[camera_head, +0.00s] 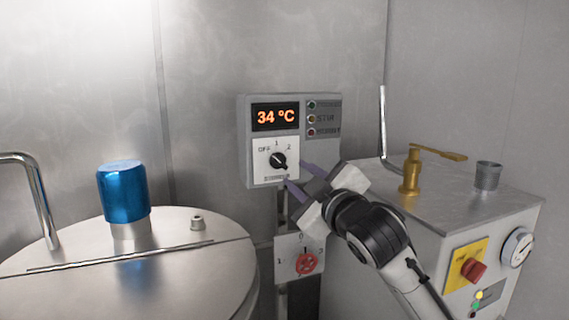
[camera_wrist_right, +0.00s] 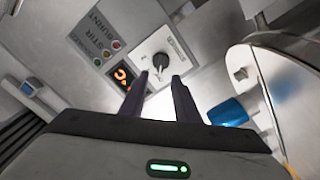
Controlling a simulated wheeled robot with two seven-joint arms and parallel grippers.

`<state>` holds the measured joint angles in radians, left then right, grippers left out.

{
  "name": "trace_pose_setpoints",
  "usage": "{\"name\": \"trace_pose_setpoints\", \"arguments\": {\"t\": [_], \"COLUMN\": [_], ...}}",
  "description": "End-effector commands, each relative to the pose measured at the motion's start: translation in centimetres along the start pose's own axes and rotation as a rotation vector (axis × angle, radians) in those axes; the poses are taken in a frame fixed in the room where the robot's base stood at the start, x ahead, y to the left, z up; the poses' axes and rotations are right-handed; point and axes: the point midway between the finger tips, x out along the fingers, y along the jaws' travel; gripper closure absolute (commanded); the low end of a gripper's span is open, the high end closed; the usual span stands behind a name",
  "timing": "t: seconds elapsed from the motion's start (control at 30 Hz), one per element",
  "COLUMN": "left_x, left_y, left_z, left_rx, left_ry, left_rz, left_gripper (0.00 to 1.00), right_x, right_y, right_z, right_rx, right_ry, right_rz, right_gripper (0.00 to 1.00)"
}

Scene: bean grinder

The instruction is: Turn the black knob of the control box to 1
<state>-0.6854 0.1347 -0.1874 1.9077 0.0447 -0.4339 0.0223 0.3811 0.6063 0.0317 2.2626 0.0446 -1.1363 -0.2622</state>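The grey control box (camera_head: 245,140) hangs on the wall in the middle of the head view, with an orange "34 °C" display (camera_head: 276,116). Its black knob (camera_head: 278,160) sits on a white dial plate marked OFF, 1 and 2. The knob's pointer seems turned up-left, toward OFF; it is small. My right gripper (camera_head: 297,173) is open and empty, just below and right of the knob. In the right wrist view the knob (camera_wrist_right: 160,62) lies just beyond and between the two spread fingertips (camera_wrist_right: 160,77), apparently not touching them. My left gripper is out of view.
A red valve knob (camera_head: 306,262) is on a lower plate beneath the box. A metal vessel with a blue cap (camera_head: 123,190) stands at left. A machine with a brass lever (camera_head: 411,170) and red switch (camera_head: 473,270) stands at right.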

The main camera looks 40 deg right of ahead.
Motion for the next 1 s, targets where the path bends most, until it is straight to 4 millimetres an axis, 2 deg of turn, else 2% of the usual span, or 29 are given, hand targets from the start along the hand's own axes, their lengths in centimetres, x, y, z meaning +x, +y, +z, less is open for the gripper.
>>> {"name": "trace_pose_setpoints", "arguments": {"t": [0.3,0.5,0.87,0.9,1.0], "left_x": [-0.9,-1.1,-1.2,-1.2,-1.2], "left_y": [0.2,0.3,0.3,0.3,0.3], "left_z": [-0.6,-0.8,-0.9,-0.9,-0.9], "left_rx": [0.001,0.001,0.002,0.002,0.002], "left_ry": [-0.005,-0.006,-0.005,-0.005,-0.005], "left_rz": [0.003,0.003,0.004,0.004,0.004], "left_gripper": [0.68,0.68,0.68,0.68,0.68], "right_x": [5.9,8.2,8.9,8.8,8.8], "right_y": [0.0,-0.1,-0.2,-0.2,-0.2], "right_z": [0.0,0.1,0.1,0.1,0.1], "right_rx": [0.003,0.002,0.002,0.002,0.002], "right_ry": [-0.003,-0.002,-0.001,-0.001,-0.001], "right_rz": [-0.002,-0.003,-0.003,-0.003,-0.003], "right_gripper": [0.71,0.71,0.71,0.73,0.90]}}
